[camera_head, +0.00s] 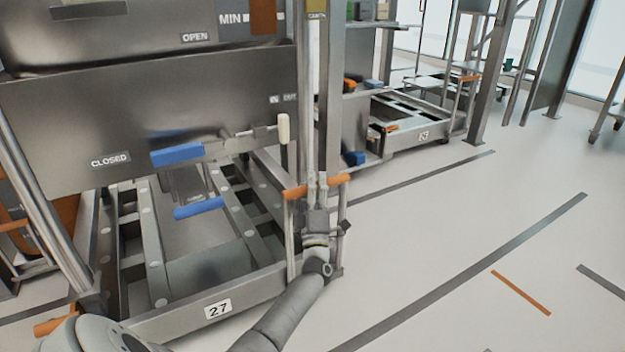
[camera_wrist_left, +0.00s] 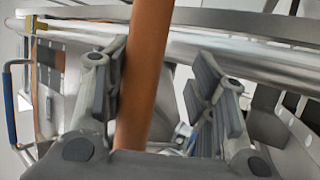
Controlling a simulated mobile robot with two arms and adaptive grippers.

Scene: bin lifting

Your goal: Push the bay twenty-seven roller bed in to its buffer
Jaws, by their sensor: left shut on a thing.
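The bay twenty-seven roller bed (camera_head: 195,318) is a low grey metal frame with the number 27 on its front edge, standing under a large metal bin. An orange handle bar (camera_head: 332,181) on two upright posts rises at its right front corner. My left gripper (camera_head: 316,185) is at this bar in the head view. The bar lies closer to the left finger in that picture. My right gripper is not in view.
The metal bin housing (camera_head: 150,120) with OPEN and CLOSED labels hangs above the bed. A blue-handled lever (camera_head: 178,155) and another blue bar (camera_head: 199,208) project over it. A neighbouring roller bed (camera_head: 412,115) stands behind. The floor at right is clear, with painted lines.

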